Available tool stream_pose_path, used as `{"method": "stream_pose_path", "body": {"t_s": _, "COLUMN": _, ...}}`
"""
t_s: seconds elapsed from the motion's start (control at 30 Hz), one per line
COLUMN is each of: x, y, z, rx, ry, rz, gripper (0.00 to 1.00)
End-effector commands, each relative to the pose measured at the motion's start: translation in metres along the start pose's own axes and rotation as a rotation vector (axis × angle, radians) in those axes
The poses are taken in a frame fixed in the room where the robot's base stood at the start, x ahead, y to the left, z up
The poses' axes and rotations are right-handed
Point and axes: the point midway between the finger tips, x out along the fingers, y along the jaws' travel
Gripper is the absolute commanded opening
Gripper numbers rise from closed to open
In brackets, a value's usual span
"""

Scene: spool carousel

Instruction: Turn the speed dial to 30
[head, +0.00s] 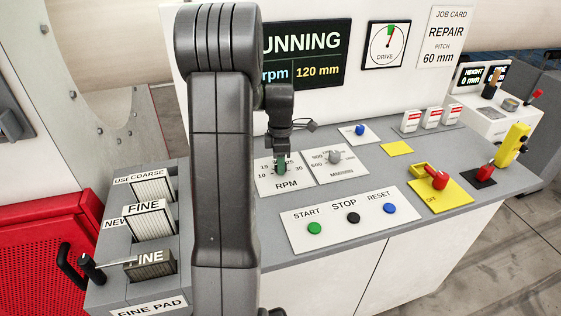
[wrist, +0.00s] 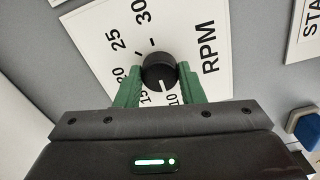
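The speed dial is a black round knob (wrist: 158,72) on a white RPM plate (wrist: 95,28), whose scale reads 10, 15, 20, 25 and 30. In the wrist view a white mark on the knob points between the 10 and the 15. My gripper (wrist: 159,75) has its two green fingers on opposite sides of the knob, close to it. Whether they press on it I cannot tell. In the head view my gripper (head: 281,166) points down over the RPM plate (head: 288,184) and hides the knob.
To the right is a second dial (head: 334,156) on its own plate. In front is a panel with a green START button (head: 314,228), a black STOP button (head: 352,217) and a blue RESET button (head: 389,208). The display (head: 303,56) reads "unning", partly hidden by my arm.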

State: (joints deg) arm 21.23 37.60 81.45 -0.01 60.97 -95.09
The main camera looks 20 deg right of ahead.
Motion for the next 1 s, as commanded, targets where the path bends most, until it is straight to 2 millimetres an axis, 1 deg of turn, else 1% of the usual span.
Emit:
{"method": "stream_pose_path", "body": {"t_s": 0.03, "x": -0.0002, "y": 0.0001, "z": 0.0, "rx": 0.0, "ry": 0.0, "rz": 0.001, "gripper": 0.22}}
{"method": "stream_pose_path", "body": {"t_s": 0.07, "x": -0.0003, "y": 0.0002, "z": 0.0, "rx": 0.0, "ry": 0.0, "rz": 0.001, "gripper": 0.16}}
{"method": "stream_pose_path", "body": {"t_s": 0.1, "x": -0.0003, "y": 0.0002, "z": 0.0, "rx": 0.0, "ry": 0.0, "rz": 0.001, "gripper": 0.13}}
{"method": "stream_pose_path", "body": {"t_s": 0.33, "x": -0.0004, "y": 0.0003, "z": 0.0, "rx": 0.016, "ry": 0.0, "rz": 0.001, "gripper": 0.13}}
{"method": "stream_pose_path", "body": {"t_s": 0.47, "x": -0.0005, "y": 0.0004, "z": 0.0, "rx": 0.058, "ry": 0.0, "rz": 0.001, "gripper": 0.13}}
{"method": "stream_pose_path", "body": {"t_s": 0.67, "x": -0.0005, "y": 0.0005, "z": 0.0, "rx": 0.183, "ry": 0.0, "rz": 0.001, "gripper": 0.13}}
{"method": "stream_pose_path", "body": {"t_s": 1.0, "x": -0.0009, "y": 0.0008, "z": 0.0002, "rx": 0.498, "ry": 0.0, "rz": 0.002, "gripper": 0.13}}
